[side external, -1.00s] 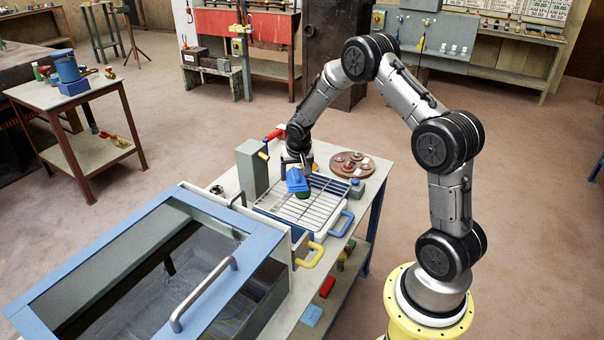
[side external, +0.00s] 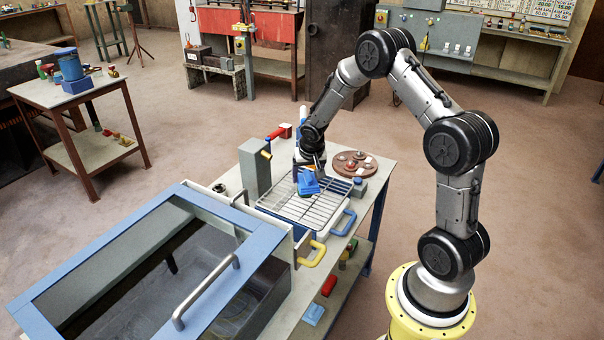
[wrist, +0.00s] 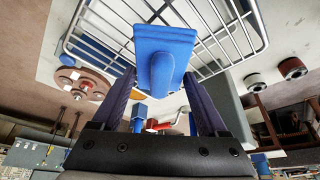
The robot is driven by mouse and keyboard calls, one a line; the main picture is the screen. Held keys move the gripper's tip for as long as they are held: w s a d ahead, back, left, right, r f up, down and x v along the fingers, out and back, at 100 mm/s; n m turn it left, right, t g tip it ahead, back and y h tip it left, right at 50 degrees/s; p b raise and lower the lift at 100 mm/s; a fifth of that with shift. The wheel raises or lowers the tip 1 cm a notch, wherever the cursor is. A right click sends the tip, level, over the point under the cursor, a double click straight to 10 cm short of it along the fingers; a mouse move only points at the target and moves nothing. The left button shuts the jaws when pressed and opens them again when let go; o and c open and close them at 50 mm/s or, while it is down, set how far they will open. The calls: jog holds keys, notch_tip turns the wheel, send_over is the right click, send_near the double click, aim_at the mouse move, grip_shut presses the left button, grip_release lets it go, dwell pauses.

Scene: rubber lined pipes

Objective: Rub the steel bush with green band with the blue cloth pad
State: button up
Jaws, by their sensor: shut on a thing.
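My gripper (wrist: 165,105) is shut on the blue cloth pad (wrist: 165,50), gripping the rounded blue grip behind its flat block. In the side external view the pad (side external: 308,184) is tilted over the wire rack (side external: 322,208); I cannot tell whether it touches anything. I cannot make out the steel bush with green band in either current view; the pad or gripper may hide it. In the wrist view two short cylinders, one grey with a reddish inside (wrist: 256,82) and one dark red (wrist: 292,68), stand right of the rack; no green band shows on them.
A brown round board (side external: 355,164) with small parts lies behind the rack. A grey upright box (side external: 254,170) and a red-handled tool (side external: 280,131) are to its left. A blue-framed glass-topped tank (side external: 140,262) fills the front left. Yellow (side external: 312,254) and blue (side external: 343,223) handles stick out at front.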

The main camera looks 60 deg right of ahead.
jog(key=shift+w, duration=1.35)
jog(key=shift+s, duration=1.2)
jog(key=shift+s+r, duration=0.1)
jog(key=shift+s, duration=0.1)
jog(key=shift+r, duration=3.95)
